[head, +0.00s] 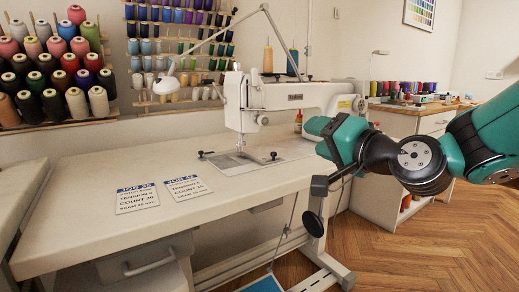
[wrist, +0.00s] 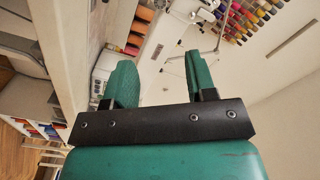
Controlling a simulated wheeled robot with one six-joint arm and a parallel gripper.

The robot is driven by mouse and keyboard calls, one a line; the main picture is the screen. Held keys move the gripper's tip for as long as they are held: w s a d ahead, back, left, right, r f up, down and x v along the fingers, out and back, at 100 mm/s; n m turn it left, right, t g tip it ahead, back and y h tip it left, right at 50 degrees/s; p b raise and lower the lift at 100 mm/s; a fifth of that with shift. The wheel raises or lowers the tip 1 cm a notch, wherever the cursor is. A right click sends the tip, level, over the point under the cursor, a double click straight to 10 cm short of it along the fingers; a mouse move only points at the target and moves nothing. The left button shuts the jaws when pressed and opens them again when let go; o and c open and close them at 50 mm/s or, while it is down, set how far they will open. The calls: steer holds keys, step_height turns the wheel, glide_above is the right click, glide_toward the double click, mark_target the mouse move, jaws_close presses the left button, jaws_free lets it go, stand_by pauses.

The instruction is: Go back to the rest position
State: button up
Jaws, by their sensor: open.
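My gripper (wrist: 158,85) shows in the wrist view with its two green fingers apart and nothing between them. In the head view my gripper (head: 312,138) is at the end of my green and black arm, which reaches in from the right. It is in front of the right end of the white sewing machine (head: 286,97), above the table's right end. I cannot tell from the head view whether it touches anything. Its fingertips are hard to make out there.
The sewing table (head: 90,205) carries two job cards, the left one (head: 136,198) and the right one (head: 187,188). Thread racks (head: 50,75) hang behind. A wooden-topped cabinet (head: 400,125) stands at the right rear. A black knee lever (head: 314,224) hangs below the table. Wooden floor (head: 440,250) is clear at right.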

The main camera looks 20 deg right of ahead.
steer(key=s+a+f+n+g+y, duration=0.3)
steer(key=s+a+f+n+g, duration=0.55)
steer(key=a, duration=0.25)
steer(key=s+d+f+n+g+h, duration=0.1)
steer(key=s+f+n+g+h, duration=0.2)
steer(key=s, duration=0.4)
steer(key=s+f+n+g+h, duration=0.2)
steer(key=s+n+g, duration=0.1)
steer(key=s+g, duration=0.35)
step_height(320, 180, up, 36)
steer(key=p, duration=3.6)
steer(key=shift+t+y, duration=0.3)
steer(key=shift+t, duration=0.1)
